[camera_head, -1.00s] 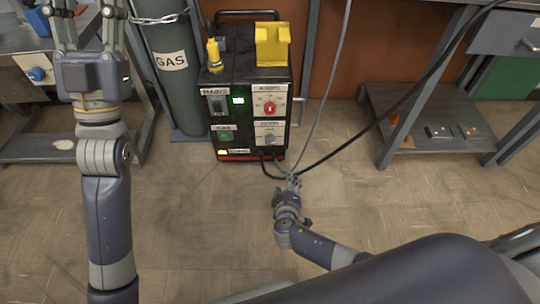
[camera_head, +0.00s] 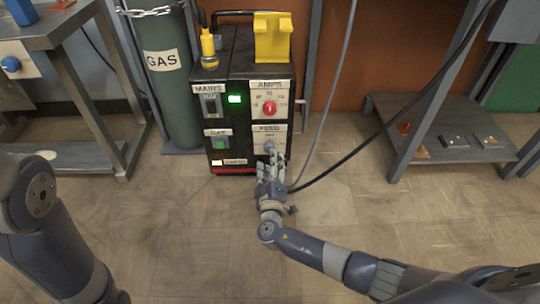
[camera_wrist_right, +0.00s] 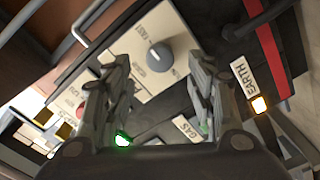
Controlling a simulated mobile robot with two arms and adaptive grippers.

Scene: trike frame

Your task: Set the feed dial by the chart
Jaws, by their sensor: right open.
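The welder box (camera_head: 222,122) stands on the floor in the head view. Its FEED panel, at the lower right of the box front, carries a grey feed dial (camera_head: 269,146). In the right wrist view the dial (camera_wrist_right: 160,56) shows on a white panel with a FAST label; its exact setting is too small to read. My right gripper (camera_head: 270,162) is open just in front of the FEED panel. In the wrist view its fingers (camera_wrist_right: 160,75) lie either side of the dial in the picture, apparently short of it. My left arm shows, its gripper out of frame. I see no chart.
Above FEED is the AMPS panel with a red dial (camera_head: 269,108). MAINS (camera_head: 211,104) and GAS (camera_head: 216,142) switches are on the left. A green gas cylinder (camera_head: 168,90) stands left, a shelf (camera_head: 440,140) right. Cables hang and run right of the box.

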